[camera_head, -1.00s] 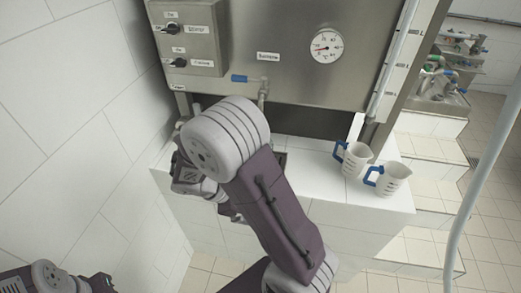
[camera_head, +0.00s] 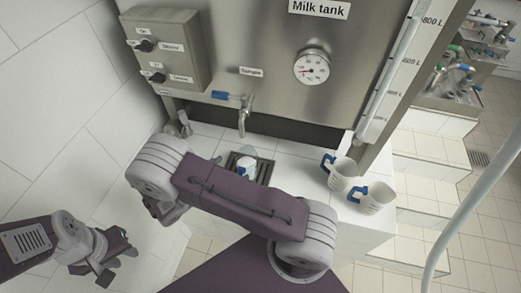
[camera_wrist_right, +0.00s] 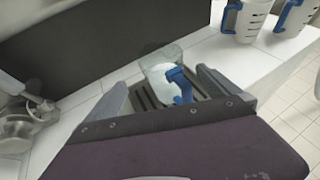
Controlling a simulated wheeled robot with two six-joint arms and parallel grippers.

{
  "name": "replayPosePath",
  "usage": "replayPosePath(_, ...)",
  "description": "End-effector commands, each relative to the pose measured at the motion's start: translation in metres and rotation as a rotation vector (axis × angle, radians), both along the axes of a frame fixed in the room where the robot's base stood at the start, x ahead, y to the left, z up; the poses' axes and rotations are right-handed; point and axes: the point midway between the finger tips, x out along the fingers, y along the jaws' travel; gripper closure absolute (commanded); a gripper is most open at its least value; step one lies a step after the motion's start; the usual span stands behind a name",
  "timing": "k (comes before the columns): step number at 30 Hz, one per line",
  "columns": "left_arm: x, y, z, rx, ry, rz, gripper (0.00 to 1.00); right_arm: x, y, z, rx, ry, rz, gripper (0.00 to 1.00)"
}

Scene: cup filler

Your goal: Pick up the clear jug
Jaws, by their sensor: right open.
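The clear jug (camera_wrist_right: 157,66) has a blue handle and white liquid inside. It stands on the dark drip grate (camera_wrist_right: 143,97) below the tap. In the head view the jug (camera_head: 246,166) shows just beyond my right forearm, which covers part of the grate. My right gripper (camera_wrist_right: 158,82) is open, with a finger on each side of the jug's near side in the wrist view. The jug's handle points towards the gripper. Contact is not visible. The head view hides the right gripper behind my arm. My left gripper (camera_head: 118,266) is open and empty at lower left, away from the counter.
The milk tank (camera_head: 270,60) with its tap (camera_head: 243,118) rises behind the grate. Two white measuring jugs (camera_head: 340,172) (camera_head: 377,198) with blue handles stand on the counter's right end. A tiled wall is at left, and white steps (camera_head: 430,155) are at right.

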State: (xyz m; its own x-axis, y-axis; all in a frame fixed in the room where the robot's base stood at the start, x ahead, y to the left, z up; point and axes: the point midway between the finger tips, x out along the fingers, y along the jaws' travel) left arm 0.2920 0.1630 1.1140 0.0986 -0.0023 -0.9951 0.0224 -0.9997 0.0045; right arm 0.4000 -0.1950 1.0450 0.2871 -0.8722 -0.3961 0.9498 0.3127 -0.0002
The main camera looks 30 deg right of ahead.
Motion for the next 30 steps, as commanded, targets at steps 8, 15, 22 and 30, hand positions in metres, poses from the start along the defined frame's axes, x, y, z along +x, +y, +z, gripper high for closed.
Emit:
replayPosePath(8, 0.0, 0.0, 0.007, 0.0, 0.001, 0.001, 0.67, 0.002, -0.009, -0.001, -0.002, 0.003, -0.002, 0.0)
replayPosePath(15, 0.0, 0.0, 0.017, 0.0, 0.0, 0.001, 0.67, 0.01, -0.034, -0.014, 0.001, 0.002, -0.001, 0.0)
replayPosePath(22, 0.0, 0.0, 0.039, 0.0, 0.0, 0.0, 0.67, 0.013, -0.06, -0.013, -0.001, 0.005, -0.004, 0.0)
replayPosePath(30, 0.0, 0.0, 0.045, 0.0, 0.0, 0.0, 0.67, 0.022, -0.083, -0.03, 0.001, 0.001, 0.0, 0.0)
